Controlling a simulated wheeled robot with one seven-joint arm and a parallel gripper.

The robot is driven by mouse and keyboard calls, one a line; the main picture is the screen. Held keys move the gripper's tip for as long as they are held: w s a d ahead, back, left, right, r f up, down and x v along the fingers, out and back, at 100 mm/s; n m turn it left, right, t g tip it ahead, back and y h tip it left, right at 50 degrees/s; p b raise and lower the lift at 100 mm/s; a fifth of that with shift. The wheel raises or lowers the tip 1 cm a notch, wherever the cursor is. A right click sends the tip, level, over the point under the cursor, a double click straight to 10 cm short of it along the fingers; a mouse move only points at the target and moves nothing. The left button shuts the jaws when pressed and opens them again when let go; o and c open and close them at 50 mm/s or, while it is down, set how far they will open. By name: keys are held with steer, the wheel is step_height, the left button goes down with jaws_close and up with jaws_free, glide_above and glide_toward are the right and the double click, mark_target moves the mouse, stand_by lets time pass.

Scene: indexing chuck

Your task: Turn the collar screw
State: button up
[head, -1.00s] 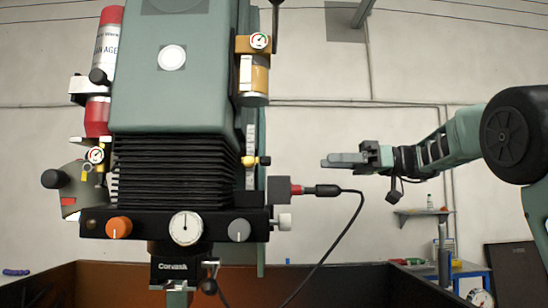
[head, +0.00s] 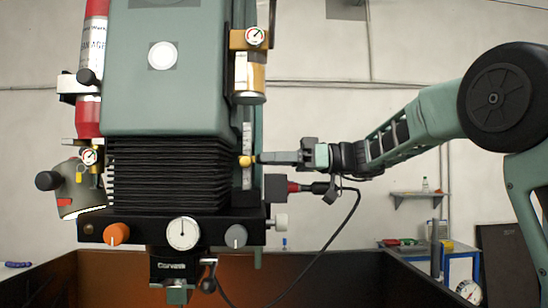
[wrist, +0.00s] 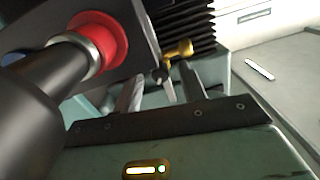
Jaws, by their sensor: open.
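A brass screw knob (head: 247,161) sticks out from the right side of the machine, beside a vertical scale; I cannot tell for sure that it is the collar screw. It also shows in the wrist view (wrist: 178,51), just beyond the fingers. My gripper (head: 262,158) points left at the knob's height, its tips at or very near it in the head view. In the wrist view my gripper (wrist: 158,88) has its two fingers apart with nothing held between them. I cannot tell whether a finger touches the knob.
A black cable plug with a red collar (head: 308,188) sits just below my gripper and looms close in the wrist view (wrist: 80,55). A white knob (head: 281,221) and the chuck with its small side lever (head: 208,283) are lower. Black bellows (head: 165,175) lie left.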

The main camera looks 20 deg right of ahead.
jaws_close()
steer(key=m+b, duration=0.1)
steer(key=b, duration=0.1)
steer(key=shift+f+m+b, duration=0.3)
steer(key=shift+m+b, duration=0.1)
steer(key=shift+r+m+b, duration=0.15)
steer(key=shift+m+b, duration=0.7)
steer(key=shift+m, duration=0.35)
steer(key=shift+r+m, duration=0.15)
steer(key=shift+m, duration=0.15)
jaws_free()
